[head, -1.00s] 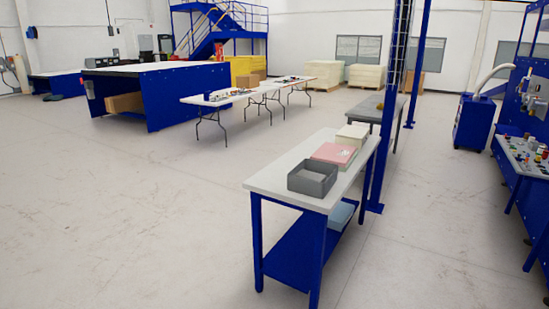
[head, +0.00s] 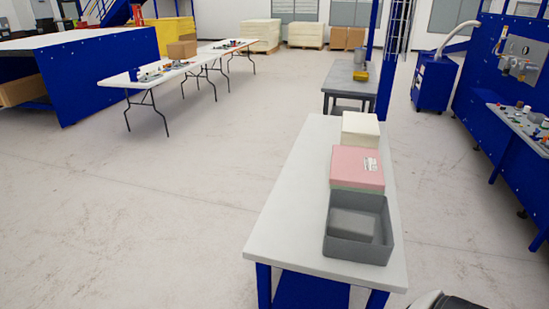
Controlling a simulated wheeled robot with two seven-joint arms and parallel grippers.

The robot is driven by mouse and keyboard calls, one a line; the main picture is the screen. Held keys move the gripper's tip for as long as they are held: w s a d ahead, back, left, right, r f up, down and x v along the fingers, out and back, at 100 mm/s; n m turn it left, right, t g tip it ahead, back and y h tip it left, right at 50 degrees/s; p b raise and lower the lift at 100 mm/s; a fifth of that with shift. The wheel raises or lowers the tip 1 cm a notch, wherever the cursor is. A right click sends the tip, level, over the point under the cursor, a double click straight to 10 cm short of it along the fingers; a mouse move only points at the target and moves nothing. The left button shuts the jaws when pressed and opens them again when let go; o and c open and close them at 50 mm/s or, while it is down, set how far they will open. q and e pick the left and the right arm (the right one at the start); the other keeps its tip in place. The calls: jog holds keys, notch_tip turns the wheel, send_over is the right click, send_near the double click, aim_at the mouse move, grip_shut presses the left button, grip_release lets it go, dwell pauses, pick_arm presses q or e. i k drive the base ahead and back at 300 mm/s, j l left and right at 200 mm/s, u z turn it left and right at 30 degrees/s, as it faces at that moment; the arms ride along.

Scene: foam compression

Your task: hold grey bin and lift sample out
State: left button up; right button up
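The grey bin (head: 373,250) is open-topped and stands upright near the front right end of the white-topped table (head: 292,205). A lighter grey patch shows inside the bin; I cannot tell whether it is a sample or the bin floor. A pink block (head: 352,165) with a white label, on a greenish layer, sits just behind the bin. A cream block (head: 359,127) sits behind the pink one. No gripper fingers show; a dark and light piece at the bottom right edge looks like part of my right arm.
The left part of the tabletop is clear. A blue post (head: 387,75) rises behind the table, near a grey table (head: 346,80). White folding tables (head: 185,70) stand at the back left. A blue machine bench (head: 515,125) is at right. The floor between is free.

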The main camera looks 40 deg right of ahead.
aim_at(345, 225)
jog(key=i+u, duration=0.45)
jog(key=i, duration=0.65)
jog(key=i+z, duration=0.4)
jog(key=i+j+z, duration=0.15)
jog(key=i+z, duration=0.4)
jog(key=z, duration=0.3)
jog(key=i+z, duration=0.1)
jog(key=z, duration=0.4)
jog(key=i+j+z, duration=0.1)
jog(key=z, duration=0.35)
jog(key=i+j+z, duration=0.1)
jog(key=z, duration=0.4)
jog(key=j+z, duration=0.3)
jog(key=z, duration=0.15)
jog(key=i, duration=0.05)
